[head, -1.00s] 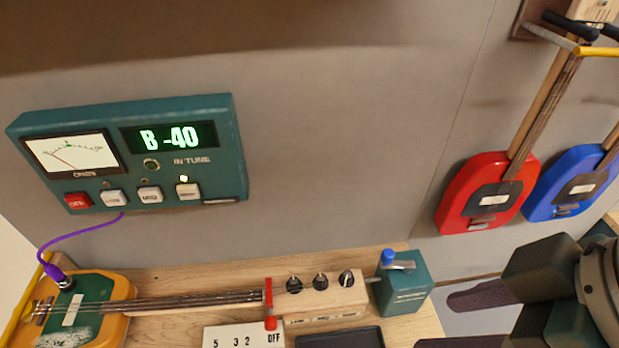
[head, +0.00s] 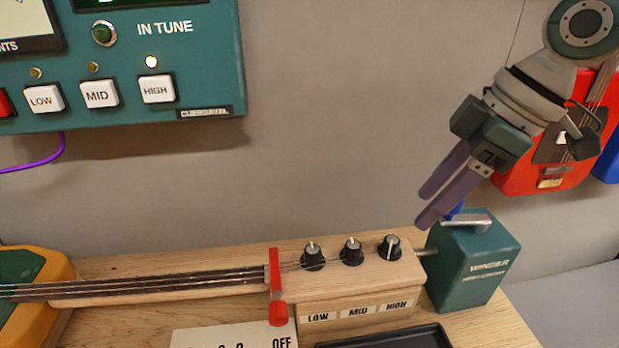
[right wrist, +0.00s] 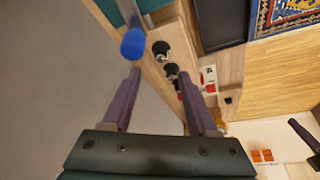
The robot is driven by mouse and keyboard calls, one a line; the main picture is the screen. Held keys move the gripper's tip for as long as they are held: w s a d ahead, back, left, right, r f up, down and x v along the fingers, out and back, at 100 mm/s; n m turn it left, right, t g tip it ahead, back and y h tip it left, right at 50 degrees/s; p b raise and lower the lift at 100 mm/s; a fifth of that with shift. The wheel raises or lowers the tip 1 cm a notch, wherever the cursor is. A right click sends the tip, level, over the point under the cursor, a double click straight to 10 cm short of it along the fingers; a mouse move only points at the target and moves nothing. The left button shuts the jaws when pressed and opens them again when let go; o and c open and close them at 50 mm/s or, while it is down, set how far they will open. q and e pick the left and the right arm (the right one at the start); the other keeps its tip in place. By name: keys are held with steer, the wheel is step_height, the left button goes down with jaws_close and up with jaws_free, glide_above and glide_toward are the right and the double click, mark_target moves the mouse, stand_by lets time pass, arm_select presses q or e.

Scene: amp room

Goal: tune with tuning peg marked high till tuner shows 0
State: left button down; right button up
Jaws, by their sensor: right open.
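The high tuning peg (head: 389,246) is a black knob with a pale line, rightmost of three on the wooden headstock, above the HIGH label. The mid peg (head: 352,248) and low peg (head: 313,254) are left of it. The green tuner (head: 200,70) is on the wall, with the lamp above HIGH lit; its reading is cut off at the top. My right gripper (head: 424,208) is open and empty, above the headstock's right end. In the right wrist view, the blue knob (right wrist: 133,44) appears beyond the fingertips and the pegs to its right.
A green winder box (head: 467,270) with a metal crank arm stands against the headstock's right end, close under my right gripper. A red lever (head: 276,285) crosses the strings. A dark tray (head: 385,338) lies in front. A red instrument (head: 530,170) hangs behind my right arm.

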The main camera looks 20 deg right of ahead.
mark_target(393, 240)
steer(key=x, duration=0.8)
steer(key=shift+s+f+b, duration=0.1)
steer(key=shift+b, duration=0.3)
steer(key=shift+c, duration=0.3)
jaws_close()
